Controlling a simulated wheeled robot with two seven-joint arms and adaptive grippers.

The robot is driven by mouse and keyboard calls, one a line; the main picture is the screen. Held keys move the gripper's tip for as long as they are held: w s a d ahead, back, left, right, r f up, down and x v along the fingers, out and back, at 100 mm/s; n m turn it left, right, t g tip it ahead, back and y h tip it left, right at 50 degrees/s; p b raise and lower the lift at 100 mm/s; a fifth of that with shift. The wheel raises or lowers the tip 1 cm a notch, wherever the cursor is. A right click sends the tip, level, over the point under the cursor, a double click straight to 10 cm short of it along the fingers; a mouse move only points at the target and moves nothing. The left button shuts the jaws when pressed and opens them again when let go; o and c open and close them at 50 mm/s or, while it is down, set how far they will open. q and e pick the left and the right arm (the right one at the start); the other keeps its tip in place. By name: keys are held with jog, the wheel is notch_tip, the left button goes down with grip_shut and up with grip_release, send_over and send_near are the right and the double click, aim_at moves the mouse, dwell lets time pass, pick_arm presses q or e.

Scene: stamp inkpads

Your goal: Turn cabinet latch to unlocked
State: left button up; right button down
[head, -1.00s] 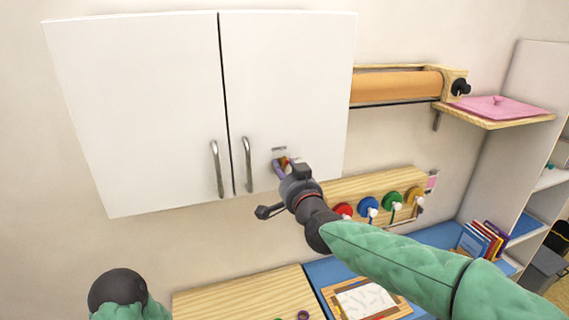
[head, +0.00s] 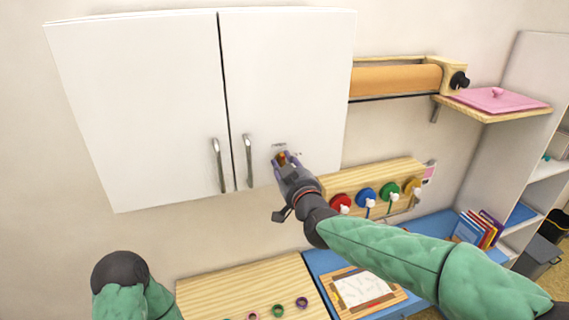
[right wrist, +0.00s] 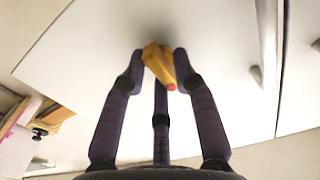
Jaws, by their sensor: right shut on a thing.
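The cabinet latch (head: 281,158) is a small orange-yellow knob low on the right white cabinet door (head: 290,80). In the right wrist view the latch (right wrist: 158,62) is a yellow lever with a red tip, slanting down to the right. My right gripper (head: 284,164) has its purple fingers closed around the latch. In the wrist view its fingers (right wrist: 157,75) stand on either side of the lever, with one behind it. A small plate (head: 279,145) is on the door just above the latch; its markings are too small to read. My left gripper is out of view.
Two metal handles (head: 248,160) stand left of the latch, beside the door seam. A paper roll (head: 395,82) and a shelf with a pink lid (head: 500,100) are to the right. Below are a rack with coloured discs (head: 366,196) and a desk (head: 240,295).

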jog(key=shift+f, duration=0.3)
jog(key=c, duration=1.3)
grip_release()
jog(key=shift+o, duration=1)
jog(key=shift+w+d+r, duration=0.15)
jog(key=shift+r, duration=0.1)
jog(key=v, duration=1.2)
